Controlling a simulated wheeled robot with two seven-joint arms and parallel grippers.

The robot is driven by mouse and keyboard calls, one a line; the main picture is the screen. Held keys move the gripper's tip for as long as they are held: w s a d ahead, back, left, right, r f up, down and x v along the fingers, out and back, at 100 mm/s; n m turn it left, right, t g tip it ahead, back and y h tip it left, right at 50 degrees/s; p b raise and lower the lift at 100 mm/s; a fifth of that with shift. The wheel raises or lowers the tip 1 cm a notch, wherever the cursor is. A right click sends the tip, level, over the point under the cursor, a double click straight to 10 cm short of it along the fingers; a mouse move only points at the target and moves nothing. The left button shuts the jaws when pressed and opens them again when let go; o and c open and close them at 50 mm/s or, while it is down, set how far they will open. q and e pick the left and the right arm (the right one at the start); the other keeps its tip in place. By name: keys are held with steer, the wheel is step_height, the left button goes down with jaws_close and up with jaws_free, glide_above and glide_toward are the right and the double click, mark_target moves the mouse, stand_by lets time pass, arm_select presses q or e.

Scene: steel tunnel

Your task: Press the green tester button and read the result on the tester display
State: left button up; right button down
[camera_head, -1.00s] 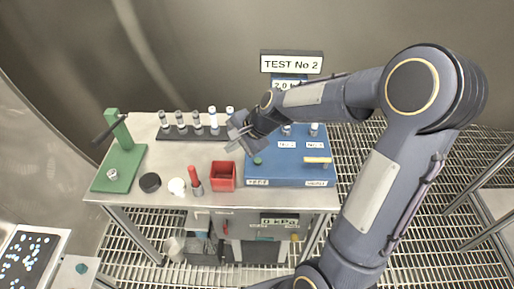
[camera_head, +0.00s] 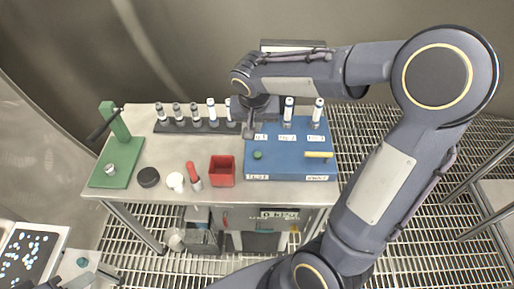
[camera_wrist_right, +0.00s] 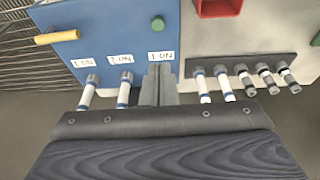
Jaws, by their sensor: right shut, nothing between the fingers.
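The blue tester box (camera_head: 290,167) stands on the right of the table. Its green button (camera_head: 257,155) is on the top face at the left, and also shows in the right wrist view (camera_wrist_right: 158,22). My right gripper (camera_head: 249,133) is shut and empty, pointing down behind the button, apart from it. In the right wrist view its fingertips (camera_wrist_right: 158,68) are together near a small white label (camera_wrist_right: 161,56).
White vials (camera_head: 318,110) stand at the tester's back edge, close to the gripper. A black rack (camera_head: 178,128) holds several more. A red bin (camera_head: 222,171), red-handled tool (camera_head: 193,176) and green press (camera_head: 118,160) stand to the left. A yellow handle (camera_head: 319,154) is on the tester.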

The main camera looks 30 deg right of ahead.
steer(key=p, duration=0.1)
glide_toward(257, 153)
steer(key=x, duration=0.5)
steer(key=shift+d, duration=0.1)
steer(key=shift+x, duration=0.75)
steer(key=shift+s, duration=0.1)
